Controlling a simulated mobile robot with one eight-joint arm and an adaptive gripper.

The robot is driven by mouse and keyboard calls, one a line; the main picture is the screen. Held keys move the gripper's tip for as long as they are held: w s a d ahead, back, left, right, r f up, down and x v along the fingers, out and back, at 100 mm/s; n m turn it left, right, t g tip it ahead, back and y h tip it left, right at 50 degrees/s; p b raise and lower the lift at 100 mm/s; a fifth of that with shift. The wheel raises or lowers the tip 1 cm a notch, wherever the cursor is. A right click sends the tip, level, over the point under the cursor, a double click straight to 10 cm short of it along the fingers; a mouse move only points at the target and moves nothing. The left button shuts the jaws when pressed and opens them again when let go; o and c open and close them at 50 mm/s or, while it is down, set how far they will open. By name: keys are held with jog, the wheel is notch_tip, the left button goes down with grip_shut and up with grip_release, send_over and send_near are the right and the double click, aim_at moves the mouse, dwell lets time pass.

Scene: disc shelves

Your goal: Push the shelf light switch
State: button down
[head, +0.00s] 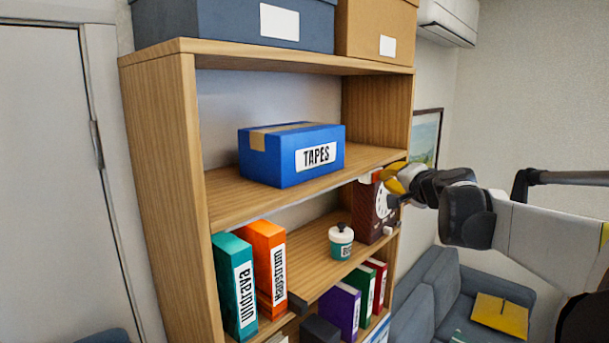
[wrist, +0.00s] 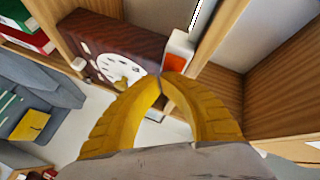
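The shelf light switch looks like a small white box with an orange-red part (wrist: 178,50), fixed by the shelf board's edge in the wrist view. In the head view a small white and red bit of it (head: 366,178) shows under the middle shelf's right end, partly hidden by my gripper. My gripper (head: 388,180) is at that end of the shelf. In the wrist view its two yellow fingers (wrist: 163,80) meet at the tips, shut with nothing between them. The tips overlap the switch's lower edge in the picture; I cannot tell whether they touch it.
A dark brown clock (head: 372,212) stands just below my gripper, close to the fingers. A labelled jar (head: 341,242) is beside it. The blue TAPES box (head: 292,155) sits on the shelf above. Binders (head: 233,285) fill lower shelves. A sofa (head: 430,292) is at the lower right.

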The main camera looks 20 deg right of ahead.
jog(key=shift+s+d, duration=0.15)
jog(key=shift+s, duration=0.15)
jog(key=s+d, duration=0.2)
jog(key=s, duration=0.3)
jog(key=shift+s+d, duration=0.15)
jog(key=shift+s, duration=0.15)
